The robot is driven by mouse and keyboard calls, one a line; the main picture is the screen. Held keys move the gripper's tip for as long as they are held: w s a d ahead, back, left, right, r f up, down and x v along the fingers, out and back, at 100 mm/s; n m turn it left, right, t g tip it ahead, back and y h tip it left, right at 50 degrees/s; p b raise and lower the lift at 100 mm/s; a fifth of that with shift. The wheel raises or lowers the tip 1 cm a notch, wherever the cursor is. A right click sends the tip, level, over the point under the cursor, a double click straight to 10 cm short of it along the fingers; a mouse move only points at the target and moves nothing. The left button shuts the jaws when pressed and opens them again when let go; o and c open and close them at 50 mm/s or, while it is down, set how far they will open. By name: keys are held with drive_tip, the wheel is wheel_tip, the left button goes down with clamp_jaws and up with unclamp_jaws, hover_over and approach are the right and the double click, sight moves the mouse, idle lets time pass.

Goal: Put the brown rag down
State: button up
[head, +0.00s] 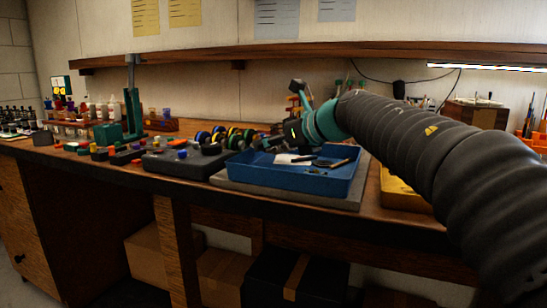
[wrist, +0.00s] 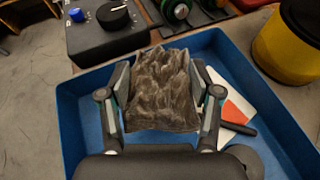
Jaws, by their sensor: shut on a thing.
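The brown rag (wrist: 162,90) is a crumpled, dark brown cloth in the wrist view. My gripper (wrist: 160,98) is shut on it, with one finger on each side of the cloth. The rag is held above the blue tray (wrist: 72,105), and I cannot tell from the wrist view whether it touches the tray floor. In the head view my gripper (head: 283,140) is over the back left part of the tray (head: 285,179). The rag is hard to make out there.
A white and orange card (wrist: 237,107) and a dark tool (wrist: 240,128) lie in the tray. A black box with knobs (wrist: 105,30) stands beside the tray. A yellow and black container (wrist: 285,45) is at the upper right. A shelf (head: 330,50) runs above the bench.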

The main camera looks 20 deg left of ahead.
sight(273, 165)
drive_tip(key=shift+f+b, duration=0.35)
drive_tip(key=shift+f, duration=1.3)
drive_tip(key=shift+f, duration=0.15)
drive_tip(key=o, duration=0.9)
drive_tip(key=shift+o, duration=0.2)
drive_tip(key=shift+s+d+r, duration=0.1)
drive_tip(key=shift+d+r, duration=0.05)
drive_tip(key=shift+r, duration=0.05)
drive_tip(key=v, duration=1.1)
drive_tip(key=shift+s+d+r, duration=0.1)
drive_tip(key=shift+s+d, duration=0.05)
drive_tip(key=shift+d, duration=0.1)
